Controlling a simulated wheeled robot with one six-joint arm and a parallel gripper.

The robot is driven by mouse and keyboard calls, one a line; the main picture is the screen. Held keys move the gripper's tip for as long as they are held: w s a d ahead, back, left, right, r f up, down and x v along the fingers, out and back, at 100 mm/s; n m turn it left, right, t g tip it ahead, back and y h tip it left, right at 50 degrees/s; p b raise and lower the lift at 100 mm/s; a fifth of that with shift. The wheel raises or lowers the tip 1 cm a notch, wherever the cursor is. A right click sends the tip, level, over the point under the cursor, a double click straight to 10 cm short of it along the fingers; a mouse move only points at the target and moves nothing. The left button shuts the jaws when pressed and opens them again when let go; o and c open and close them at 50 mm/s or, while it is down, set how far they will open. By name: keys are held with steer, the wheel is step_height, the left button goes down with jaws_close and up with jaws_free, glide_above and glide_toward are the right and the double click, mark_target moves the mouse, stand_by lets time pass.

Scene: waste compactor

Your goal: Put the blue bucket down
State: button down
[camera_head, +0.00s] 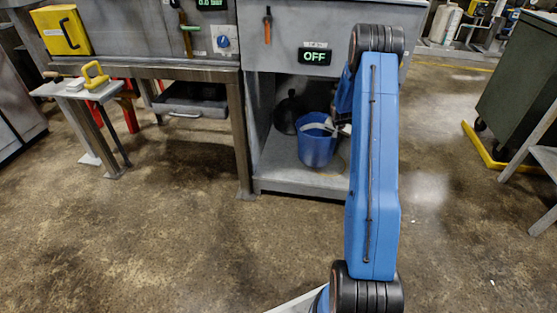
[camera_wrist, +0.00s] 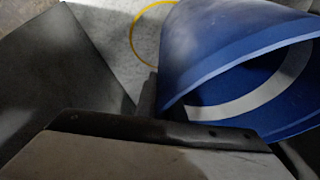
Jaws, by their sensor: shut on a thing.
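The blue bucket (camera_head: 317,152) is inside the open lower compartment (camera_head: 290,180) of the grey machine, close above or on its floor; I cannot tell if it touches. It looks nearly upright in the head view, with a pale band across its mouth. My gripper (camera_head: 342,128) reaches in from the right and is shut on the bucket at its upper right side; the exact grip is partly hidden behind my arm. In the wrist view the bucket (camera_wrist: 220,50) fills the upper right, its mouth facing the lower right.
A yellow ring (camera_wrist: 138,52) shows on the compartment floor beside the bucket. A dark round object (camera_head: 285,115) stands behind it to the left. A display reading OFF (camera_head: 315,57) is above. The open floor (camera_head: 190,230) in front is clear. A dark green bin (camera_head: 515,95) stands right.

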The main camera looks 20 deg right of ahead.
steer(key=w+a, duration=0.3)
steer(key=a, duration=0.2)
steer(key=w+a, duration=0.4)
steer(key=a, duration=0.2)
steer(key=w+a, duration=0.4)
steer(key=a, duration=0.1)
steer(key=shift+a, duration=0.2)
steer(key=shift+s+d+f, duration=0.1)
steer(key=shift+d+f, duration=0.05)
steer(key=shift+f, duration=0.5)
steer(key=shift+d+f, duration=0.1)
steer(key=shift+f, duration=0.5)
steer(key=f, duration=0.4)
steer(key=shift+a+f, duration=0.2)
steer(key=c, duration=1.9)
jaws_free()
steer(key=shift+f, duration=0.1)
steer(key=shift+o, duration=0.2)
